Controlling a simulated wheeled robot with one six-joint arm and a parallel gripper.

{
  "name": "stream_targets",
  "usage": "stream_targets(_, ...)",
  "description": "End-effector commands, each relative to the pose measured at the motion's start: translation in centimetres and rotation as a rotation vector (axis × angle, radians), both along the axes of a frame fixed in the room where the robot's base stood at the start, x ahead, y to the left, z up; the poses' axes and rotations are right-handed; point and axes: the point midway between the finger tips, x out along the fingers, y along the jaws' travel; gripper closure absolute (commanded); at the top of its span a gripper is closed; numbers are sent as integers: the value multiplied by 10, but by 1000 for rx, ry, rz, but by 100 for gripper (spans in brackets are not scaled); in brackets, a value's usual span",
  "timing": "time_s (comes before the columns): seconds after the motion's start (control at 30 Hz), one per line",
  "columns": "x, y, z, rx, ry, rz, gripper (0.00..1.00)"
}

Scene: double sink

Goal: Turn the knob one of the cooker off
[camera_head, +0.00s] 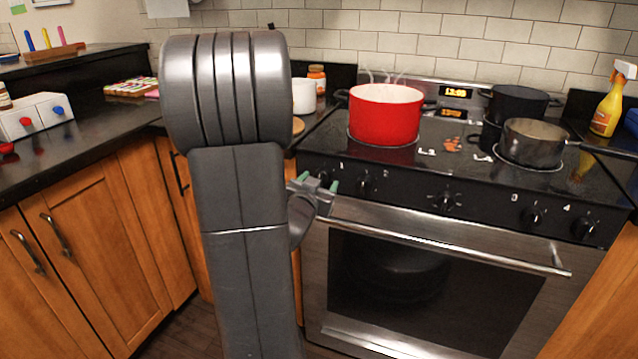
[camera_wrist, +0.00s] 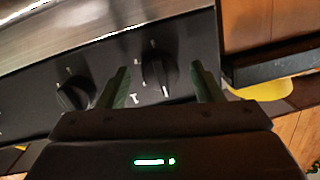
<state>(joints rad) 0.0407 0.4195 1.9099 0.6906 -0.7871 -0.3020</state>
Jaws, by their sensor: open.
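Knob one (camera_wrist: 158,68) is a black round knob on the cooker's front panel, beside the printed 1. In the wrist view it sits between the two green-padded fingers of my gripper (camera_wrist: 160,72), with gaps on both sides. In the head view my gripper (camera_head: 319,183) is open at the panel's left end, and its fingers mostly hide knob one. I cannot tell whether the fingers touch it. The cooker (camera_head: 430,265) is black and steel. Knob two (camera_head: 366,184) is just to the right in the head view, and at left in the wrist view (camera_wrist: 75,93).
The oven handle (camera_head: 450,248) runs below the knobs. Wooden cabinets (camera_head: 95,250) are at left.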

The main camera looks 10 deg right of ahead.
Motion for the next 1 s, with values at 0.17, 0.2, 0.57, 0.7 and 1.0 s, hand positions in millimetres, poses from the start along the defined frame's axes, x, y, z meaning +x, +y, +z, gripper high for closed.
stream_targets(0.17, -24, 14, 4, 0, 0, 3, 40)
stream_targets(0.2, -32, 19, 5, 0, -1, 4, 40)
stream_targets(0.57, -99, 57, 11, 0, 1, 4, 40)
stream_targets(0.7, -111, 63, 12, 0, 0, 2, 40)
stream_targets(1.0, -117, 65, 12, 0, 1, 1, 40)
